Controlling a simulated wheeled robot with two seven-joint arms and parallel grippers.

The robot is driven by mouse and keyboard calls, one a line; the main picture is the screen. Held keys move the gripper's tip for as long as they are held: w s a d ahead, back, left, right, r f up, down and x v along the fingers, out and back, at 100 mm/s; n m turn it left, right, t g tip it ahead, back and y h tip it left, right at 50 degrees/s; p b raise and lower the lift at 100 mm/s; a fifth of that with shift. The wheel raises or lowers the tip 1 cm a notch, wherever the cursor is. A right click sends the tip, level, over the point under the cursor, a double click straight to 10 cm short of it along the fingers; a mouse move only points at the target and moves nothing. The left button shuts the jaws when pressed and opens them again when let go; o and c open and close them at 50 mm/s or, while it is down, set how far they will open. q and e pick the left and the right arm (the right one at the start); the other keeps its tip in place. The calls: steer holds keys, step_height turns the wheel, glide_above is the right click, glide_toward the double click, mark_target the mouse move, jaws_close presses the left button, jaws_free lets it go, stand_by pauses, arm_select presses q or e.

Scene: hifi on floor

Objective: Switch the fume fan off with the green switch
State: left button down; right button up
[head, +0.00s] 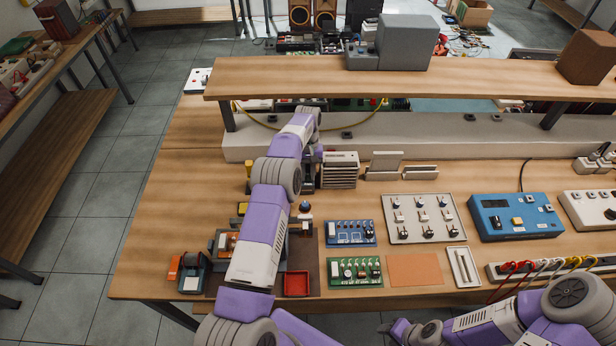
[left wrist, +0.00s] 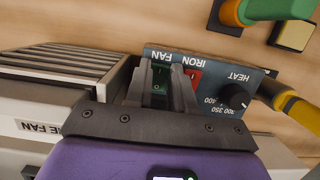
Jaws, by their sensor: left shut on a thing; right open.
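The fume fan (head: 340,170), a pale box with louvres, stands on the bench right of my left gripper (head: 309,184). In the left wrist view its louvres (left wrist: 62,62) and part of its label show. A blue-grey control panel (left wrist: 214,67) reads FAN, IRON and HEAT. The green switch (left wrist: 160,76) under FAN lies between the fingers of my left gripper (left wrist: 163,80), which is shut on it. I cannot tell which way the switch is tipped. In the head view my arm hides most of that gripper. My right gripper (head: 391,329) is open near the bottom edge, away from the fan.
The red IRON switch (left wrist: 194,77) is close beside the right finger, with the HEAT knob (left wrist: 234,96) further right. A shelf (head: 300,78) spans the back of the bench. Circuit boards, a switch panel (head: 422,218) and a blue instrument (head: 515,216) lie to the right.

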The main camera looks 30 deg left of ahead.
mark_target(308, 178)
arm_select(q)
steer(key=shift+r, duration=0.1)
stand_by(0.3)
steer(key=c, duration=1.2)
jaws_free()
steer(key=shift+c, duration=0.2)
steer(key=shift+r, duration=0.1)
steer(key=s+d+v, duration=0.1)
steer(key=s+v, duration=0.1)
steer(key=v, duration=0.7)
steer(key=shift+r+p, duration=0.4)
steer(key=shift+r, duration=0.15)
steer(key=shift+w, duration=0.1)
